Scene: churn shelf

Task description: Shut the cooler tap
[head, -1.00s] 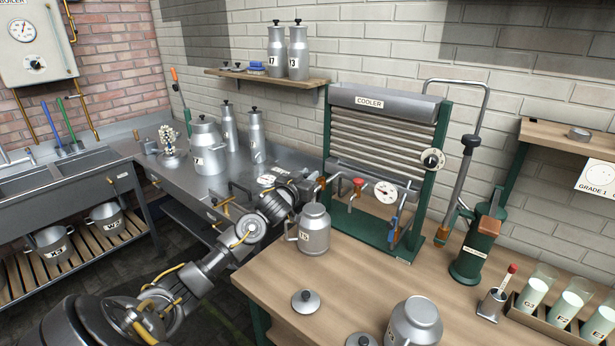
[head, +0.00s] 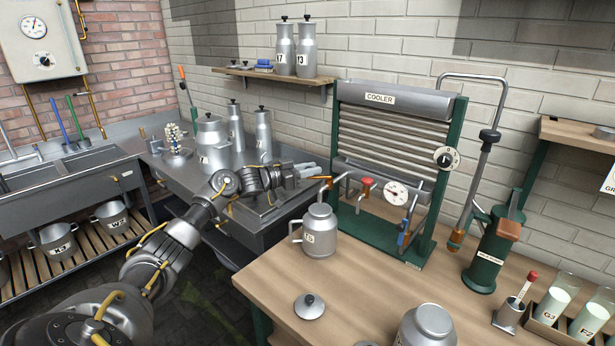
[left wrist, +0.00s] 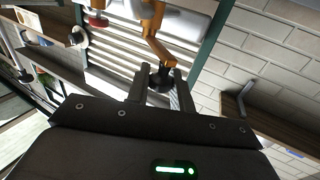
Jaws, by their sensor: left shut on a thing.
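The cooler (head: 390,135) stands on the wooden bench, a ribbed metal panel in a green frame. A brass tap lever (head: 326,179) sticks out at its lower left; it also shows in the left wrist view (left wrist: 155,42), bent, with a dark end. My left gripper (head: 316,172) comes in from the left at the lever. In the left wrist view its two fingers (left wrist: 159,88) are on either side of the dark end, shut on it. Whether the tap's passage is open cannot be told. My right gripper is not in view.
A loose lid (head: 310,306) lies on the bench (head: 350,285). A green pump (head: 487,252) stands right.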

